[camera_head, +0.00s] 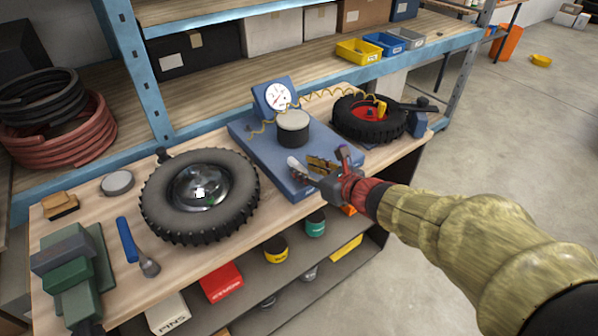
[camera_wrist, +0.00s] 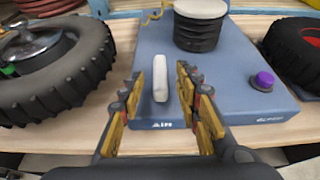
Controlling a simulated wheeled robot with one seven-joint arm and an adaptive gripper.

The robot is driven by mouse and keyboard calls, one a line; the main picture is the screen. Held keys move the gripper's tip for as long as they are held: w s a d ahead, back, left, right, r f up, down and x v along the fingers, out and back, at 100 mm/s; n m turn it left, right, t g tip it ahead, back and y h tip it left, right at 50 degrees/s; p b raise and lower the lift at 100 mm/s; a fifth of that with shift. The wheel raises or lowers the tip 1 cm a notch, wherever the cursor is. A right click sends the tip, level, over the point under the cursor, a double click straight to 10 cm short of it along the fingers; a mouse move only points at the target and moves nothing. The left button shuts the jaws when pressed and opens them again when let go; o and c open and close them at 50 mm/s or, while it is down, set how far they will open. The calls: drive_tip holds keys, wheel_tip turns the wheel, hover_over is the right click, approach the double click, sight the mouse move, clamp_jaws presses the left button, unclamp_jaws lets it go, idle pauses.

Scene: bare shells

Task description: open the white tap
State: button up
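The white tap (camera_wrist: 160,78) is a short, rounded white lever on the blue base plate (camera_wrist: 217,100), pointing lengthwise away from my gripper in the wrist view. In the head view the tap (camera_head: 297,166) shows just left of my gripper (camera_head: 312,171). My gripper, also in the wrist view (camera_wrist: 159,82), is open, with yellow-padded fingers on either side of the tap. A gap shows on each side, and I see no contact. I cannot tell how deep between the fingers the tap is.
A black bellows with a pale top (camera_head: 293,128) stands behind the tap, with a gauge (camera_head: 277,94) beyond. A purple knob (camera_wrist: 264,81) is to the right. A blue-handled brush (camera_head: 127,240) lies at the left.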

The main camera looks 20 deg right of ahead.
sight(301, 167)
drive_tip(key=shift+b+x, duration=0.5)
drive_tip(key=shift+x, duration=1.15)
drive_tip(key=shift+c, duration=0.6)
clamp_jaws()
